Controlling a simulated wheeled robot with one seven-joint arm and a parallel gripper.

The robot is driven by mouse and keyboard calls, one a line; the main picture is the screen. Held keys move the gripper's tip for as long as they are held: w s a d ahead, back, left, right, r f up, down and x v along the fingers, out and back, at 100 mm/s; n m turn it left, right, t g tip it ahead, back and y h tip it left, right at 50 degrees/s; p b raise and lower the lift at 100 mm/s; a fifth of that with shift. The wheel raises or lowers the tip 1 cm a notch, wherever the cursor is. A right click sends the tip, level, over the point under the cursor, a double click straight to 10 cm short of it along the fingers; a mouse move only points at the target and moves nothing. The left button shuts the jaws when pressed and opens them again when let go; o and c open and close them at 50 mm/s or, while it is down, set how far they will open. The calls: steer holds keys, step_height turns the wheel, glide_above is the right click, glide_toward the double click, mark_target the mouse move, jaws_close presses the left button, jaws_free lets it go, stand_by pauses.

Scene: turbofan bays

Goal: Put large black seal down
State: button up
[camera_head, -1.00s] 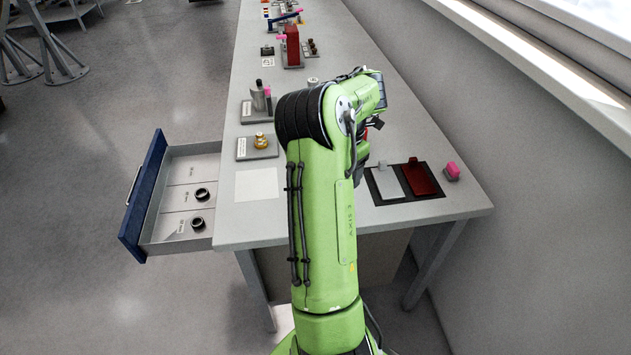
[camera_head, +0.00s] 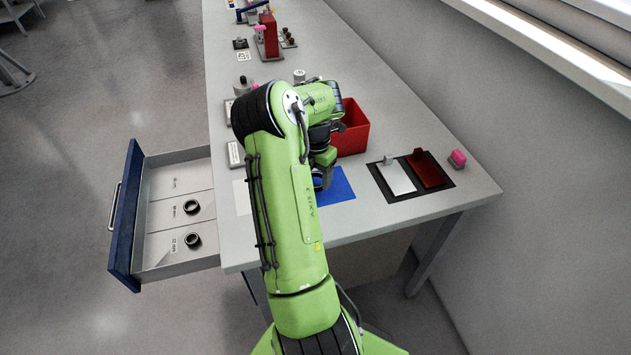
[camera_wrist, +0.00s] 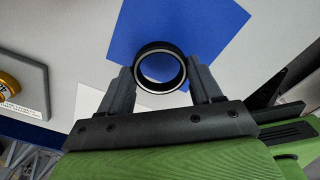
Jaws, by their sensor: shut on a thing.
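My gripper (camera_wrist: 160,85) is shut on a large black seal (camera_wrist: 160,50), a black ring with a pale inner edge, in the wrist view. The fingers grip it from both sides. Behind the seal lies a blue mat (camera_wrist: 215,25) on the table. The blue mat also shows in the head view (camera_head: 336,188), beside my arm's end. Two dark rings (camera_head: 192,207) (camera_head: 193,240) lie in separate compartments of the open drawer (camera_head: 160,250).
A red bin (camera_head: 352,130) stands behind the blue mat. A white sheet (camera_wrist: 88,100) lies next to the blue mat. The table's front edge is near.

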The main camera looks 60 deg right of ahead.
step_height(320, 180, down, 2)
steer(key=shift+f+b, duration=0.2)
steer(key=shift+b, duration=0.1)
steer(key=o, duration=1)
steer(key=shift+o, duration=0.2)
steer(key=shift+r, duration=0.1)
